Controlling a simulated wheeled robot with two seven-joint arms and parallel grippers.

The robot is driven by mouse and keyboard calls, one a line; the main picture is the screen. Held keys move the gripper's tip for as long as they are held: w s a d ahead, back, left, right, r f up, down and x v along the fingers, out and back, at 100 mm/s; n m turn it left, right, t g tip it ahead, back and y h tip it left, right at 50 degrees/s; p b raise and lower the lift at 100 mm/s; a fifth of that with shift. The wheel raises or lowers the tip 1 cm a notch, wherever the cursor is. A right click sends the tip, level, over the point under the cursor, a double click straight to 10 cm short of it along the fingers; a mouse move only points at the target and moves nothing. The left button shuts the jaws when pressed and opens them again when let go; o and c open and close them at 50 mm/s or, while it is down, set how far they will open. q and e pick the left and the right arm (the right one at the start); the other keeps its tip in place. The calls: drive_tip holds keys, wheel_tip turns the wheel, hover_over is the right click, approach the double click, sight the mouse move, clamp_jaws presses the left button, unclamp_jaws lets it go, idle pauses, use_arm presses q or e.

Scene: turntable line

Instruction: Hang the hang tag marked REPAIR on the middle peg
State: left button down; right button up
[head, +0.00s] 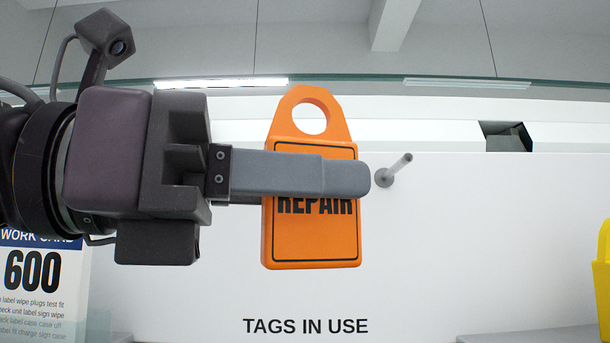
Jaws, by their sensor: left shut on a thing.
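The orange hang tag marked REPAIR (312,240) is upright in front of the white board, its round hole at the top. My left gripper (345,178) comes in from the left and is shut on the tag across its middle. The near finger covers part of the tag's face and the top of the word; the far finger is mostly hidden behind it. A grey peg (393,170) sticks out of the board just right of the fingertips, lower than the tag's hole and apart from the tag. Whether it is the middle peg cannot be told. My right gripper is not in view.
The white board (480,250) bears the words TAGS IN USE below the tag. A work card (40,285) marked 600 stands at lower left. A yellow thing (604,280) is cut off at the right edge. The board between peg and yellow thing is clear.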

use_arm(q)
drive_tip(key=w+f, duration=0.1)
drive_tip(key=w, duration=0.7)
drive_tip(key=shift+a+f+p, duration=0.15)
drive_tip(key=shift+p, duration=0.2)
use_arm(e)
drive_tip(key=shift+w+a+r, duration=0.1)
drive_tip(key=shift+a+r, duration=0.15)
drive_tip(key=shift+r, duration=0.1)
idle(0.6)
use_arm(q)
drive_tip(key=c, duration=1.2)
unclamp_jaws()
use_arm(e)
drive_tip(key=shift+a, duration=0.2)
use_arm(q)
drive_tip(key=shift+o, duration=0.2)
